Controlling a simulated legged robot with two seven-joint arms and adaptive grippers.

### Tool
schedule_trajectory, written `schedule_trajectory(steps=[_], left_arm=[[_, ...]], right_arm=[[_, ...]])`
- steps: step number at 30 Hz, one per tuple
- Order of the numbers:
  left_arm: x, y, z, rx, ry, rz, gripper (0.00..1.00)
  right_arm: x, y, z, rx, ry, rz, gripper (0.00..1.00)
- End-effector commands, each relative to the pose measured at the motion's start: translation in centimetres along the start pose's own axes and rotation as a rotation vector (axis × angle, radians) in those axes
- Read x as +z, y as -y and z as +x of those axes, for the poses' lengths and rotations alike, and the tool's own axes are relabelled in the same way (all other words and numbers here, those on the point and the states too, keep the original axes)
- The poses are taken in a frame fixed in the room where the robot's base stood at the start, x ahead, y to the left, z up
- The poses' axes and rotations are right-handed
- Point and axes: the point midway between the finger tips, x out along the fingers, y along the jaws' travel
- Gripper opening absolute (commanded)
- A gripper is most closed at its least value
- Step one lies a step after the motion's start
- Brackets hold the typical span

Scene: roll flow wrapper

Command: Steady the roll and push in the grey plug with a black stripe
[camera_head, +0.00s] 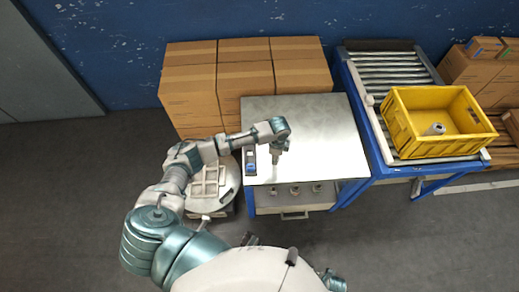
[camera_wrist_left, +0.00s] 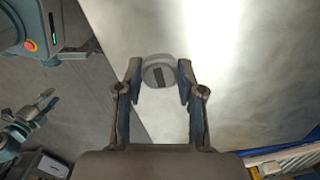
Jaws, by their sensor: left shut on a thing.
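In the left wrist view, the grey plug (camera_wrist_left: 159,72) is round with a black stripe across its face. My left gripper (camera_wrist_left: 160,82) is shut on it, one finger on each side. In the head view, my left gripper (camera_head: 276,158) points down above the left part of the metal table top; the plug is too small to make out there. My right gripper (camera_wrist_left: 42,105) shows small at the left of the left wrist view, fingers apart and empty, away from the table. A pale hollow cylinder, perhaps the roll (camera_head: 435,129), lies in the yellow crate.
The metal table (camera_head: 320,130) is mostly bare. A dark and blue device (camera_head: 249,161) stands at its left edge. Several round fittings (camera_head: 295,190) line its front. The yellow crate (camera_head: 408,146) sits on a roller conveyor (camera_head: 385,65) at right. Cardboard boxes (camera_head: 245,78) stand behind.

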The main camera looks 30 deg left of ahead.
Motion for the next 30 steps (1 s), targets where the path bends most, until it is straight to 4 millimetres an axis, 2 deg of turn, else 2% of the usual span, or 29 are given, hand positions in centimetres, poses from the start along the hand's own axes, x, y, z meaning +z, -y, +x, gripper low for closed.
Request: schedule_trajectory(steps=[3, 7, 22, 26, 30], left_arm=[[-2.2, -0.6, -0.2, 0.001, -0.003, 0.001, 0.24], [-3.4, -0.9, -0.3, 0.001, -0.002, 0.000, 0.24], [-3.7, -1.2, -0.5, 0.003, -0.002, -0.038, 0.24], [-2.7, -2.3, -1.1, 0.011, -0.006, -0.232, 0.24], [-0.8, -3.9, -2.3, 0.018, -0.007, -0.586, 0.24]], right_arm=[[0.1, 0.0, 0.1, 0.000, 0.002, 0.000, 0.40], [0.3, 0.0, 0.2, 0.000, 0.005, 0.000, 0.40], [0.2, 0.1, 0.1, -0.001, 0.000, 0.000, 0.40], [0.0, 0.1, 0.1, -0.001, -0.010, 0.000, 0.40], [0.9, 0.2, 1.2, -0.002, 0.002, -0.002, 0.40]])
